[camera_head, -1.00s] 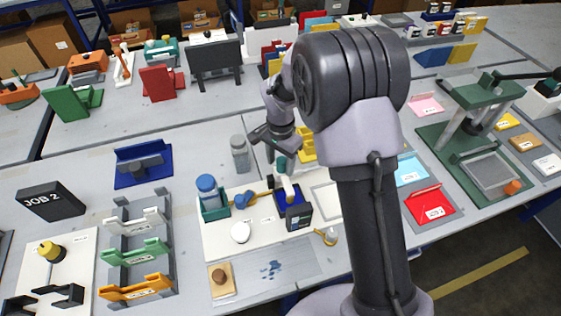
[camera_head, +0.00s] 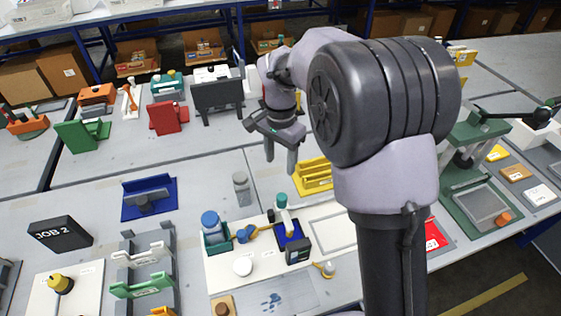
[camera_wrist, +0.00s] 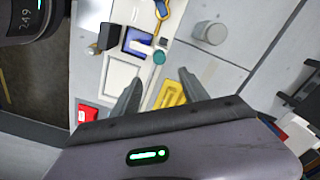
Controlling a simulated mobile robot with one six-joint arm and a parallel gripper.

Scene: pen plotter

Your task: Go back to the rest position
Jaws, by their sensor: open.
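My gripper (camera_head: 281,158) is in the air above the table, its two fingers pointing down and apart with nothing between them. In the wrist view my gripper (camera_wrist: 158,92) also shows open and empty, with the yellow rack (camera_wrist: 171,95) below and beyond its fingertips. My arm's large dark elbow hides part of the table at the right.
A blue-capped jar (camera_head: 211,226) in a green holder and a grey cylinder (camera_head: 241,188) stand nearby. A dark panel stand (camera_head: 218,94) and a red holder (camera_head: 168,119) are behind. A green press (camera_head: 478,150) stands at the right. Bare table lies left of my gripper.

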